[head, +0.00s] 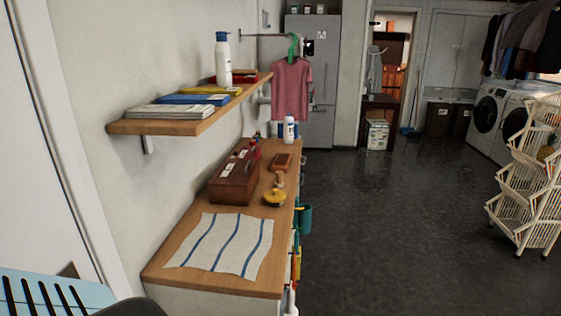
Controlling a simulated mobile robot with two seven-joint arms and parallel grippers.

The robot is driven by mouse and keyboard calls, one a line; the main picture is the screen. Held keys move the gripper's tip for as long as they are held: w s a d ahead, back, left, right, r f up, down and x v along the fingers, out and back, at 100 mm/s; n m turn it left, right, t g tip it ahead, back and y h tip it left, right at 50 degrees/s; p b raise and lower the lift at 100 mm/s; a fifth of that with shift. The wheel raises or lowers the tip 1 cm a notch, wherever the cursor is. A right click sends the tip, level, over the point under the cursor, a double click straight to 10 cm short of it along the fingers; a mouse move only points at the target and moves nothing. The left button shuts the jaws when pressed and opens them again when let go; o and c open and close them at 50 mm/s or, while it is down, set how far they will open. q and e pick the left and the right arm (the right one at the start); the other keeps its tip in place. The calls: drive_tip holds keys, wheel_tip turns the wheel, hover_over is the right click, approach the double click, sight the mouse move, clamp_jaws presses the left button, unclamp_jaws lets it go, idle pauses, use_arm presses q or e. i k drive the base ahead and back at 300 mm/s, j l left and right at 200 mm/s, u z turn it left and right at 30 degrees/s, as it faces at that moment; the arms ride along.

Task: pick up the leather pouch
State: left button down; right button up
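No thing shows clearly as a leather pouch. A small flat reddish-brown item (282,160) lies toward the far end of the wooden counter (190,222); it may be the pouch, but it is too small to be sure. A reddish-brown box (234,180) stands nearer, against the wall side of the counter. Neither of my grippers is in view.
A striped cloth (222,244) covers the counter's near end. A yellow round item (275,197) and a white bottle (289,130) stand on it. A shelf (180,126) overhangs the wall side. Dark floor (400,220) is open to the right, before a white basket rack (530,180).

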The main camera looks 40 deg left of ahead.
sight(282, 160)
drive_tip(key=u, duration=1.25)
